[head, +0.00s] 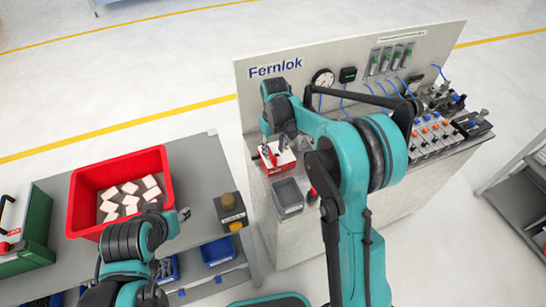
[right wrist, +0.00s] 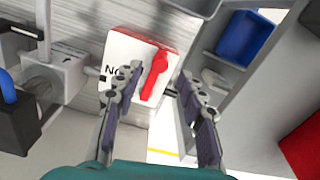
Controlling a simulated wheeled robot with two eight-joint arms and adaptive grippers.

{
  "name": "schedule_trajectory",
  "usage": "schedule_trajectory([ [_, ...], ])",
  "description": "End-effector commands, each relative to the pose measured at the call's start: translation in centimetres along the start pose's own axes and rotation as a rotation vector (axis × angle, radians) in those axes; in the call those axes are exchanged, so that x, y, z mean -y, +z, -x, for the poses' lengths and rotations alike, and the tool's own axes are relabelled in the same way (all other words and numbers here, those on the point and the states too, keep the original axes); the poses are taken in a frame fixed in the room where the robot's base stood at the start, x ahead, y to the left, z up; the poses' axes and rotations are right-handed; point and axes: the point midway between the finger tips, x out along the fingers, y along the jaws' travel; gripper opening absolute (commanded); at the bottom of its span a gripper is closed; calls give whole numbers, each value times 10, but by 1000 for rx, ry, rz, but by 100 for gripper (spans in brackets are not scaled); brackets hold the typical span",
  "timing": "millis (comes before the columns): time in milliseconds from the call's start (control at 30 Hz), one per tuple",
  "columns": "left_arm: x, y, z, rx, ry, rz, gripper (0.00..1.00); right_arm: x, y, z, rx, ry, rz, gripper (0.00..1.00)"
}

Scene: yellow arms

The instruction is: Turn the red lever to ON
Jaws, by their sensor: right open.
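The red lever (right wrist: 154,74) is on the face of a white box with a red edge (right wrist: 124,45) in the right wrist view. Black letters beside the lever are partly covered by a finger. My right gripper (right wrist: 160,76) is open, one finger on each side of the lever. I cannot tell whether either finger touches it. In the head view the white and red box (head: 284,161) stands at the left end of the bench, and my right gripper (head: 276,143) is over it. My left gripper (head: 183,214) is beside the red bin, its jaw state unclear.
A red bin (head: 78,190) with several white blocks stands on the left table. A grey tray (head: 287,196) sits in front of the lever box. The Fernlok panel (head: 300,75) with gauge, tubes and valves rises behind. A yellow-capped block (head: 231,210) stands at the table edge.

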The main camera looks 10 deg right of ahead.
Motion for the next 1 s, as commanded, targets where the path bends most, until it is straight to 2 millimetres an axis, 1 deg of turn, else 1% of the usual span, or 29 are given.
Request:
schedule_trajectory([
  [33,0,2,-3,0,0,0,41,0,0,-11,0,0,0,40],
  [200,0,5,-7,1,0,0,41,0,0,-32,-1,0,0,40],
  [333,0,6,-8,1,0,-1,41,0,0,-38,-1,0,-1,40],
  [567,0,5,-8,1,0,-1,41,0,0,-38,-1,0,-1,40],
  [600,0,5,-8,1,0,-1,41,0,0,-38,-1,0,-1,35],
  [667,0,5,-8,1,0,-1,41,0,0,-38,-1,0,-1,19],
  [700,0,6,-8,1,0,-1,41,0,0,-38,-1,0,-1,9],
  [733,0,6,-8,1,0,-1,41,0,0,-38,-1,0,-1,1],
  [1000,0,6,-8,1,0,-1,41,-1,0,-38,-1,0,4,0],
])
